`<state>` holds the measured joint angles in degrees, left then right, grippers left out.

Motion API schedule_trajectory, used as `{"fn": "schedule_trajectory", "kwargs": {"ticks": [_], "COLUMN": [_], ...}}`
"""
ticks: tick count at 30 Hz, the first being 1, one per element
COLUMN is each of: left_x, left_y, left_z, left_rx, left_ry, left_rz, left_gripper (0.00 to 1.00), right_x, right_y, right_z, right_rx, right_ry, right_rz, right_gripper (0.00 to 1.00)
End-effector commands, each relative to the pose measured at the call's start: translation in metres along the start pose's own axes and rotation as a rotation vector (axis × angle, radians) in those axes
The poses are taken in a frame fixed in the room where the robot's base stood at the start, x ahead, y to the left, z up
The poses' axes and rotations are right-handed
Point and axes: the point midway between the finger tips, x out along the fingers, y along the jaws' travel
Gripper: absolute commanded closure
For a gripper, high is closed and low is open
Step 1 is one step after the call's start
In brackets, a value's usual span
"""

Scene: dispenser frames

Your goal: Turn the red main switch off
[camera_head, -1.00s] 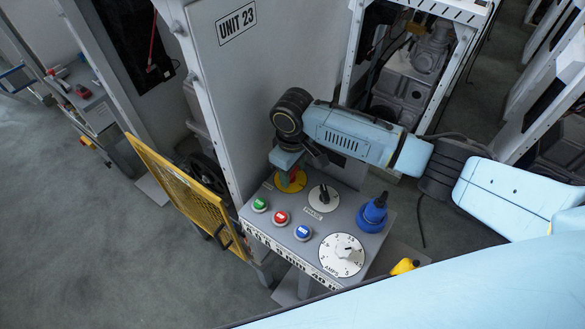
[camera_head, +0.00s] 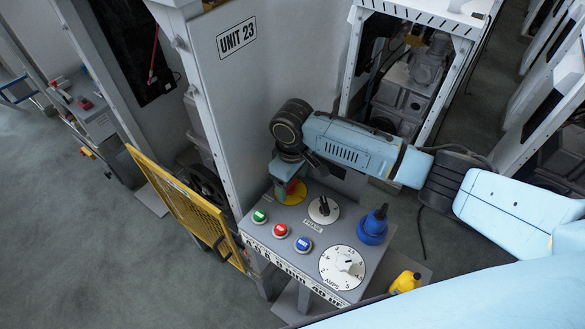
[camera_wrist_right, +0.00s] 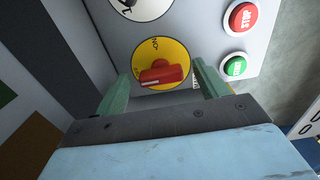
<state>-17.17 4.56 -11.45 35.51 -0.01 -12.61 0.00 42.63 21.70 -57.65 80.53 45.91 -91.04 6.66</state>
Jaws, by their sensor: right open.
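The red main switch (camera_wrist_right: 162,75) is a red handle on a round yellow plate (camera_wrist_right: 155,47) with ON lettering, on the grey control panel. In the right wrist view the handle lies across the picture. My right gripper (camera_wrist_right: 155,82) is open, with a green finger on each side of the handle and a gap on both sides. In the head view the right gripper (camera_head: 290,184) points down over the yellow plate (camera_head: 292,197) at the panel's back left and partly hides the red handle (camera_head: 293,186). My left gripper is not in view.
The panel also carries a green button (camera_head: 259,216), a red button (camera_head: 280,230), a blue button (camera_head: 303,244), a black selector (camera_head: 323,208), a white dial (camera_head: 342,267) and a blue plug (camera_head: 374,226). A yellow mesh gate (camera_head: 188,208) stands left.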

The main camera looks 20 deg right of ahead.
Motion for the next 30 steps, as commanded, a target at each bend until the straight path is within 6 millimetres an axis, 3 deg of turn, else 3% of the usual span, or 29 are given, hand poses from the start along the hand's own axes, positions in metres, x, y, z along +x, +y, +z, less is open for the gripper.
{"fn": "schedule_trajectory", "kwargs": {"ticks": [18, 24, 30], "left_x": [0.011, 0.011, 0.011], "left_y": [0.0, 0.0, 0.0], "left_z": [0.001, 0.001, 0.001], "left_rx": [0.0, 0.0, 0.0], "left_ry": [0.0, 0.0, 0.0], "left_rz": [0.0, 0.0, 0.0], "left_gripper": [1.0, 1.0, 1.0], "right_x": [-0.117, -0.13, -0.131], "right_y": [0.001, 0.0, 0.0], "right_z": [-0.001, 0.0, 0.0], "right_rx": [0.0, -0.001, 0.0], "right_ry": [0.004, 0.002, 0.002], "right_rz": [0.003, 0.001, 0.001], "right_gripper": [0.27, 0.27, 0.27]}}
